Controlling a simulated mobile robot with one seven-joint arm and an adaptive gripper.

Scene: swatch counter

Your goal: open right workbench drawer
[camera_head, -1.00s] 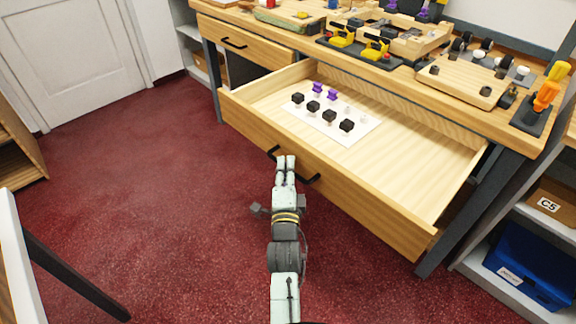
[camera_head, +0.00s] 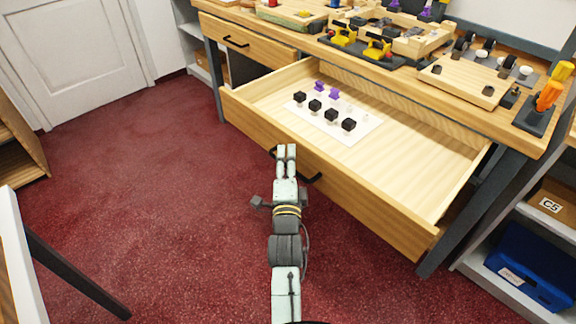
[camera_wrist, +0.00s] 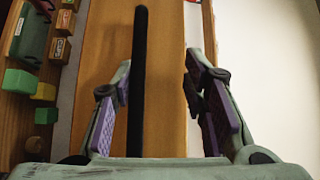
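The right workbench drawer (camera_head: 372,203) is pulled well out, with its pale inside showing. Its black bar handle (camera_head: 311,178) is on the wooden front, partly hidden behind my gripper. My gripper (camera_head: 287,149) is at the handle with its two fingers apart. In the wrist view the handle (camera_wrist: 139,75) runs between the open fingers of my gripper (camera_wrist: 160,62), closer to the left finger and with a clear gap to the right one. I cannot tell whether a finger touches it.
A white sheet (camera_head: 347,134) with several black and purple pieces lies in the drawer. The left drawer (camera_head: 250,46) is shut. The bench top holds trays and tools. A shelf with a blue bin (camera_head: 528,265) stands at right. Red floor at left is clear.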

